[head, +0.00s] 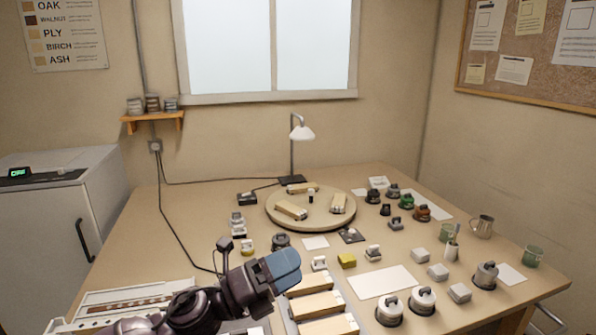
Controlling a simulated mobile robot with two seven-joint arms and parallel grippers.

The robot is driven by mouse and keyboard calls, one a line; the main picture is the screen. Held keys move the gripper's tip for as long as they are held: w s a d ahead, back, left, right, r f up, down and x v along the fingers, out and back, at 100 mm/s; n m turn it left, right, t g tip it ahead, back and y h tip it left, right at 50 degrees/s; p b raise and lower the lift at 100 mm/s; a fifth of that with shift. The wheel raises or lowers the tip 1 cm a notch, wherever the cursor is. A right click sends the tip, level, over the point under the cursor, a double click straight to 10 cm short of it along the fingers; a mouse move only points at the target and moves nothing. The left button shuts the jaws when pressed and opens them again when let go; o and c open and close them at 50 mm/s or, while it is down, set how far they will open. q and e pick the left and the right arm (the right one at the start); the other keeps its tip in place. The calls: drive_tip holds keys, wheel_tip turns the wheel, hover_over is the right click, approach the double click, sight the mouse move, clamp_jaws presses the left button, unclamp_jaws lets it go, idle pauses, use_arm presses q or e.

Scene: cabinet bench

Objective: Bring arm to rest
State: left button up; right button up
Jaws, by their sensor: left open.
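My left arm comes in from the lower left. My left gripper (284,269), dark with blue-grey fingers, is above the front of the wooden bench (215,210). It is open, and I see nothing held in it. It is just behind and left of a tray of wooden blocks (311,282). Its height above the bench is hard to tell. My right gripper is not in view.
A round turntable (284,219) with wooden pieces stands mid-bench, a lamp (301,132) behind it. Small knobs and fittings cover the right side, with a metal mug (481,227) and a green cup (532,256). A white rack (120,300) lies front left.

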use_arm(q)
drive_tip(key=a+f+n+t+y, duration=0.8)
drive_tip(key=a+f+n+y, duration=0.7)
drive_tip(key=n, duration=1.3)
drive_tip(key=s+a+f+n+g+y, duration=0.2)
drive_tip(key=s+a+f+n, duration=0.2)
drive_tip(key=s+f, duration=0.6)
drive_tip(key=s+a+f+n+g+y, duration=0.2)
drive_tip(key=s+a+f+n+g, duration=0.1)
drive_tip(key=s+a+f, duration=0.4)
drive_tip(key=s+f+n, duration=0.1)
drive_tip(key=s+f, duration=0.2)
drive_tip(key=s, duration=0.2)
drive_tip(key=shift+s+f+y, duration=0.15)
drive_tip(key=shift+y, duration=0.15)
